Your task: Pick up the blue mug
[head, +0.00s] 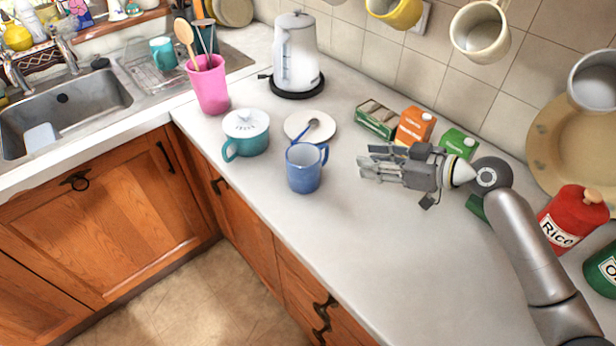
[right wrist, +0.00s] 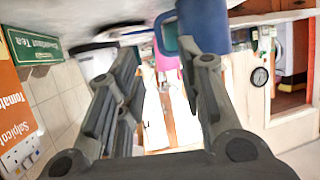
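The blue mug (head: 304,168) stands upright on the counter (head: 345,250), its handle toward the back right. My right gripper (head: 366,164) is to the right of the mug, pointing left at it, with a gap between. The gripper is open and empty. In the right wrist view, which is upside down, the mug (right wrist: 204,24) shows at the top, partly behind one finger. The fingers (right wrist: 158,55) are spread apart there. My left gripper is not in view.
A teal lidded pot (head: 246,135) and a white saucer with a spoon (head: 322,133) stand close to the mug. A tea box (head: 377,119), an orange carton (head: 415,127) and a green carton (head: 459,143) are behind my right gripper. The counter in front is clear.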

